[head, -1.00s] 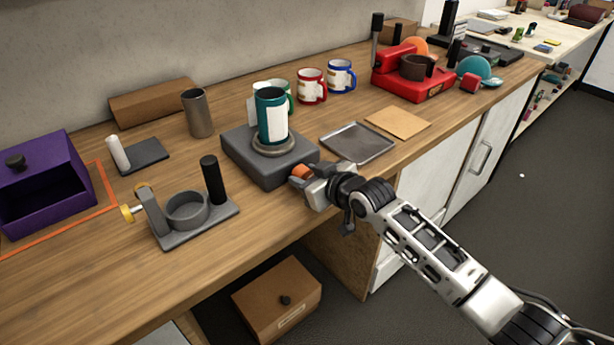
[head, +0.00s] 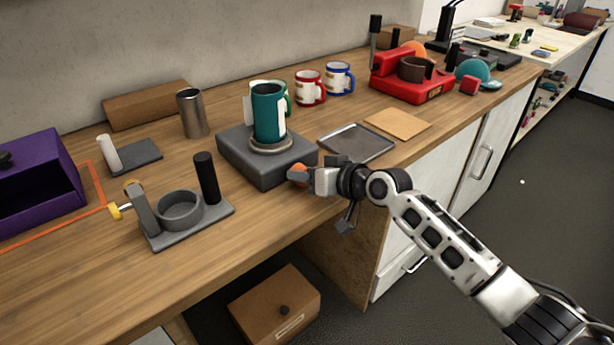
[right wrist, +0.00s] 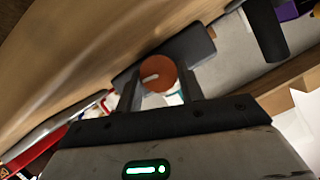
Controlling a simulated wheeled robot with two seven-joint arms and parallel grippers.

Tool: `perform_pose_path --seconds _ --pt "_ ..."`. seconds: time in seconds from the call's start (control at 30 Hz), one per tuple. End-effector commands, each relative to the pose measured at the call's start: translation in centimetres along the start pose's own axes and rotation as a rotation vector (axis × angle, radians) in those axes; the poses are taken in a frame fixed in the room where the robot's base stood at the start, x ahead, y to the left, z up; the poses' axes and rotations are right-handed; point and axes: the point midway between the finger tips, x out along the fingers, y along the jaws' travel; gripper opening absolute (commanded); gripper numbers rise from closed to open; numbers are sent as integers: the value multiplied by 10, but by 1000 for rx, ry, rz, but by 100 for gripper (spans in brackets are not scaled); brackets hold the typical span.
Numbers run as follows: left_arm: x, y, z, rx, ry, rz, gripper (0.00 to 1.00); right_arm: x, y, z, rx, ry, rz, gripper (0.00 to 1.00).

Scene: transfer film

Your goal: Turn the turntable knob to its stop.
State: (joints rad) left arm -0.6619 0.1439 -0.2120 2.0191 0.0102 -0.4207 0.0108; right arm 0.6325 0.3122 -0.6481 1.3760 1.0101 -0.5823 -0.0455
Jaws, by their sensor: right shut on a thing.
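The turntable (head: 240,160) is a dark grey square block on the wooden counter. A teal mug (head: 267,112) with a white patch stands upright on its round grey plate (head: 271,145). The orange knob (head: 296,173) is on the block's front side, partly hidden by my right gripper (head: 300,176). The right wrist view shows the knob (right wrist: 159,75) with a pale slanted mark, between the two fingers of my gripper (right wrist: 160,95), which is shut on it. My left gripper is not in view.
A metal tray (head: 357,143) lies right of the turntable. A grey holder with a black post (head: 206,178) stands to the left, near an open purple box (head: 45,190). Mugs (head: 309,89) stand behind. The front counter edge is clear left of my arm.

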Motion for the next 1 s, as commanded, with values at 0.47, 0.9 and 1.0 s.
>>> perform_pose_path --seconds 0.47,0.9,1.0 --pt "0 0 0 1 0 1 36 0 0 0 1 -1 1 59" --pt "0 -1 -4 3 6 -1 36 -30 1 1 -1 -1 2 59" --pt "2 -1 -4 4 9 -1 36 -54 1 1 -2 -1 3 59"
